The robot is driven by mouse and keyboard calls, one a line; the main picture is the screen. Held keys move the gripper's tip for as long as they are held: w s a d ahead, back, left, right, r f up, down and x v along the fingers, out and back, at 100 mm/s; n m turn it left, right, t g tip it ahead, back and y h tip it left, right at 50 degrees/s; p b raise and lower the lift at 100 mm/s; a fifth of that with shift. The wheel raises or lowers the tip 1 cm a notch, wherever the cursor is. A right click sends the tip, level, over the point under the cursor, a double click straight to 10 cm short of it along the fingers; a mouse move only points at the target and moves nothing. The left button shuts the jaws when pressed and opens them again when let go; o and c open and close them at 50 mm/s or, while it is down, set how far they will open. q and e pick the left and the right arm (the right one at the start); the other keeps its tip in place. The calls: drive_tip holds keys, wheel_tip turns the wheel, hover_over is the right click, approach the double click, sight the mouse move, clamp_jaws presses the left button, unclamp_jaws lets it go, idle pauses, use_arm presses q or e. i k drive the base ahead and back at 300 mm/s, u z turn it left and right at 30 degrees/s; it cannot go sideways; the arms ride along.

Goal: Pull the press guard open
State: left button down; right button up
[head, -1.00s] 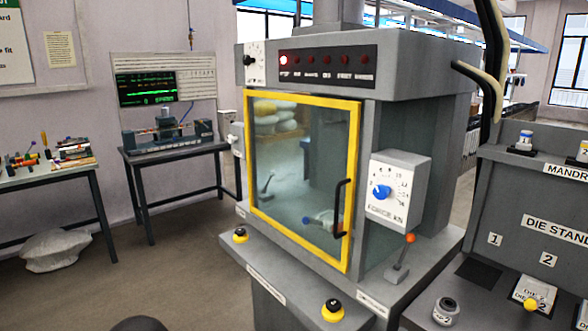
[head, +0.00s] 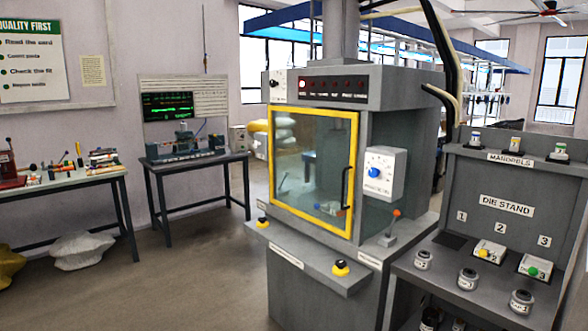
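The press guard (head: 311,168) is a clear panel in a yellow frame on the front of the grey press (head: 385,90). It looks closed, with its frame flush against the press front. A black upright handle (head: 346,188) is on the guard's right side. Through the panel I see the press interior, with a small lever shape and a blue-tipped part, both small and blurred. Neither of my grippers shows in the head view.
A force dial box (head: 384,174) and an orange-knobbed lever (head: 391,229) are right of the guard. Yellow-based buttons (head: 340,268) sit on the front ledge. The die stand (head: 510,190) is close on the right; benches (head: 190,160) stand left.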

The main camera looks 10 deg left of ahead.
sight(354, 116)
drive_tip(key=u, duration=0.5)
drive_tip(key=i, duration=1.4)
drive_tip(key=u, duration=1.15)
drive_tip(key=k, duration=0.9)
drive_tip(key=z, duration=0.6)
